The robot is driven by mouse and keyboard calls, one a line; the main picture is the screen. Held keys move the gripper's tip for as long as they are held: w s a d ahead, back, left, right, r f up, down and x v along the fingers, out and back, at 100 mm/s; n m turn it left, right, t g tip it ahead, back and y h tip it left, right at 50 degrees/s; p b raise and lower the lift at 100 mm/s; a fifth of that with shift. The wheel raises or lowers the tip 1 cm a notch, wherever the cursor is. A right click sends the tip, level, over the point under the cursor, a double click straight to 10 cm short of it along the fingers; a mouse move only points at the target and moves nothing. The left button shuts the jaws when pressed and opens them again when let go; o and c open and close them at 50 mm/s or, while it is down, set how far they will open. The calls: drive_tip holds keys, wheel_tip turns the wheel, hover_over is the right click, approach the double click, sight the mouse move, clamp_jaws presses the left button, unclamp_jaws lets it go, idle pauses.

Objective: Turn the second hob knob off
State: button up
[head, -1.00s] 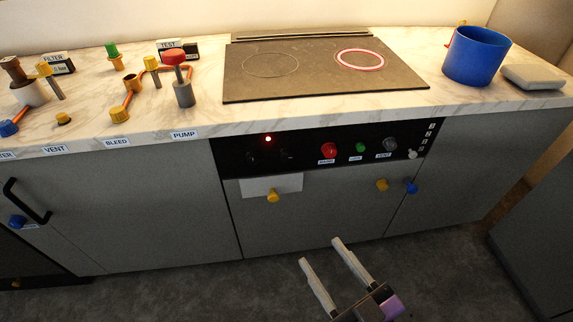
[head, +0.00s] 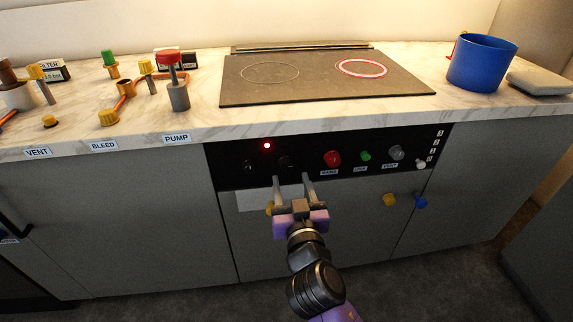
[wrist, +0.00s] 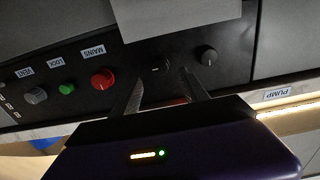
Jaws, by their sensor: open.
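The black control panel (head: 225,172) under the worktop carries two small black hob knobs. The left hob knob (head: 247,165) also shows in the wrist view (wrist: 208,55). The second hob knob (head: 284,162) shows dimly in the wrist view (wrist: 157,65). My gripper (head: 290,177) is open and empty in front of the panel, its fingers pointing at the second knob. In the wrist view the fingertips (wrist: 161,76) lie on either side of that knob; I cannot tell whether they touch it. The right hob ring (head: 362,68) glows red; the left ring (head: 270,72) is dark.
A red lamp (head: 267,146) is lit above the knobs. A red MAINS knob (head: 332,158), green button (head: 365,156) and grey knob (head: 396,153) stand to the right. A pale sheet (head: 250,201) hangs below the panel. A blue pot (head: 482,63) stands on the worktop.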

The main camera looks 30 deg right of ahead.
sight(287, 166)
drive_tip(key=x, duration=0.7)
drive_tip(key=shift+w, duration=0.3)
clamp_jaws()
